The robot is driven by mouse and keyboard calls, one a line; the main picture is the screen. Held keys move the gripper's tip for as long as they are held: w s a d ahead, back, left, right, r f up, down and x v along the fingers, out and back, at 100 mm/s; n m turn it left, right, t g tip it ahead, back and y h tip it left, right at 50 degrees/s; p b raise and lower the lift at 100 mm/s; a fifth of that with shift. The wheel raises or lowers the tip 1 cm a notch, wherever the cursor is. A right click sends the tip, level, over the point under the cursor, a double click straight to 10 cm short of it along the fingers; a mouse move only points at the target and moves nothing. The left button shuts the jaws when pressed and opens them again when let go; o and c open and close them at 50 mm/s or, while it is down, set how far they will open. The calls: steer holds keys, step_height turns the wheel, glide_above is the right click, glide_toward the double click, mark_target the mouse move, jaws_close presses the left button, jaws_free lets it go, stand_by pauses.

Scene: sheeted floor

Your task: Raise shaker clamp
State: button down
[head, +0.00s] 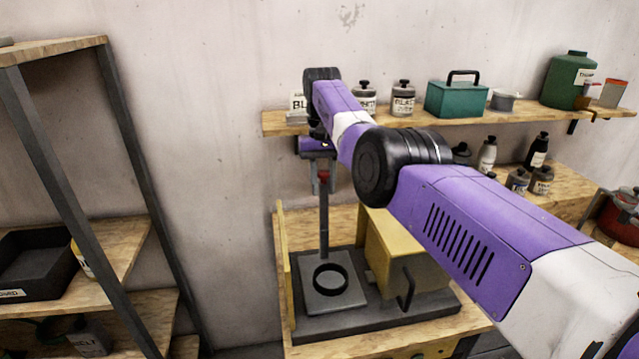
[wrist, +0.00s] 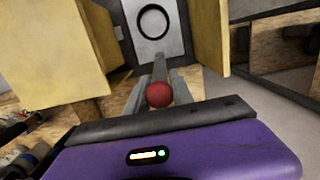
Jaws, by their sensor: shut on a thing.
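The shaker (head: 410,255) is a yellow box on a dark base, on a wooden bench. The clamp's grey lever (head: 323,225) stands about upright at the plate's back edge. Its red ball knob (wrist: 159,95) sits at the lever's end. My gripper (head: 322,183) is at the top of the lever, its fingers shut on the knob from both sides. In the head view the fingers partly hide the knob.
A yellow panel (head: 287,265) stands at the shaker's left. A wall shelf (head: 440,118) with bottles and a green box (head: 457,98) is behind my arm. A shelving rack (head: 115,120) with a black bin (head: 38,264) stands at left. Bare wall lies between rack and bench.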

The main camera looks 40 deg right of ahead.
steer(key=shift+f, duration=0.15)
steer(key=c, duration=1.1)
jaws_free()
steer(key=shift+w, duration=0.1)
steer(key=shift+c, duration=0.2)
steer(key=shift+w+d+r, duration=0.15)
steer(key=shift+r, duration=1.8)
steer(key=shift+w+d+r, duration=0.1)
steer(key=shift+w+r, duration=0.05)
steer(key=shift+r, duration=1.8)
